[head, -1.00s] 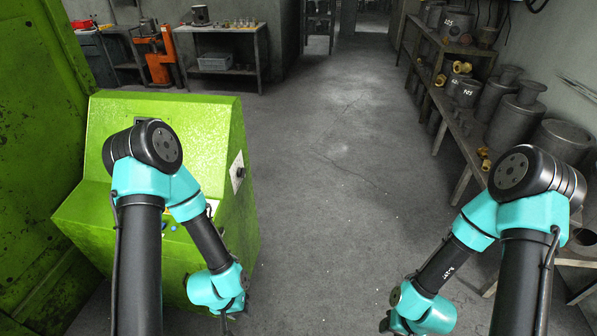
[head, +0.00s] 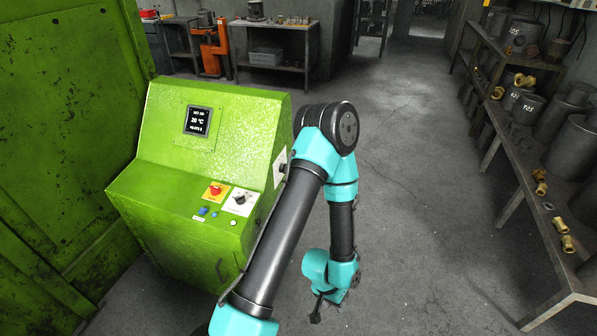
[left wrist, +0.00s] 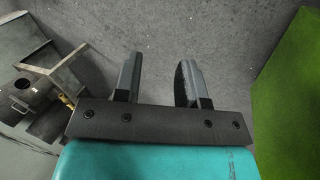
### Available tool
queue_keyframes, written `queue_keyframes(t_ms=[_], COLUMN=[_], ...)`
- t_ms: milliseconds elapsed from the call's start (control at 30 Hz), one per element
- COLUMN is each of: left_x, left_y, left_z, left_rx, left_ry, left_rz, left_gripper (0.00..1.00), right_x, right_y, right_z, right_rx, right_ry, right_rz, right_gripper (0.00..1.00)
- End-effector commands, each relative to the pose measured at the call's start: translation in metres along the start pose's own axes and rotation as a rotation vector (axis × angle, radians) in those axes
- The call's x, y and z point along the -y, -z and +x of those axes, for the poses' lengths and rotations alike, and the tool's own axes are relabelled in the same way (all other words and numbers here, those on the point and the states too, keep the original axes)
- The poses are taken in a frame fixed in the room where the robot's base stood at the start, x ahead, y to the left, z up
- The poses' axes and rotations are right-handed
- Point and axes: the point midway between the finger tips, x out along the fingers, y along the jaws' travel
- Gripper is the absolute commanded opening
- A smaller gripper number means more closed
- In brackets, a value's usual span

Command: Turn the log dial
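A green console (head: 210,120) stands at the left of the head view. A black knob on a white plate (head: 239,200) sits on its sloped control panel. Another dark knob on a white plate (head: 280,168) is on its right side, partly covered by my arm. I cannot read which one is the log dial. My left gripper (head: 325,306) hangs low over the floor, right of the console and apart from it. In the left wrist view, its two fingers (left wrist: 159,68) are spread with nothing between them. My right gripper is not in view.
The console has a small display (head: 198,121), a red button on a yellow plate (head: 215,190) and small blue buttons (head: 203,211). A green wall (head: 60,130) rises at left. A shelf bench (head: 520,175) with metal parts stands at right. The floor (head: 410,190) between is clear.

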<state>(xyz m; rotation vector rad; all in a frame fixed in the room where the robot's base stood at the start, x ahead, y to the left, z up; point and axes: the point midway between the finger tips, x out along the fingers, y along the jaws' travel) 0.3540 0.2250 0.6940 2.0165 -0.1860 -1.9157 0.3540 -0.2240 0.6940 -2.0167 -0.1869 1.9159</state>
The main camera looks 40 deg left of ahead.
Motion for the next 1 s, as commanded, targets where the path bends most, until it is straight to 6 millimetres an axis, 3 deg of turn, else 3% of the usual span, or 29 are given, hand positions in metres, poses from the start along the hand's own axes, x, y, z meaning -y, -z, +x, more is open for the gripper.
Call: queue_keyframes(t_ms=[267, 467, 667, 833, 1000], left_x=[0.000, 0.001, 0.019, 0.054, 0.101], left_y=[0.003, 0.026, 0.071, 0.118, 0.172], left_z=[0.003, 0.022, 0.047, 0.057, 0.051], left_rx=[0.011, 0.098, 0.262, 0.372, 0.409], left_ry=[-0.004, -0.021, 0.045, 0.222, 0.487], left_rz=[-0.004, -0.024, -0.057, -0.094, -0.154], left_gripper=[0.37, 0.37, 0.37, 0.37, 0.37], right_x=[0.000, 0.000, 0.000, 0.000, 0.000], right_y=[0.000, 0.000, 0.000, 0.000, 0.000], right_z=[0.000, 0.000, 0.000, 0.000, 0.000], right_rx=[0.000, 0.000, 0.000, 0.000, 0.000], right_ry=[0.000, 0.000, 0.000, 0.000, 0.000], right_rz=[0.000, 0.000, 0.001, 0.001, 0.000], right_gripper=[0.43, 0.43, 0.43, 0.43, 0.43])
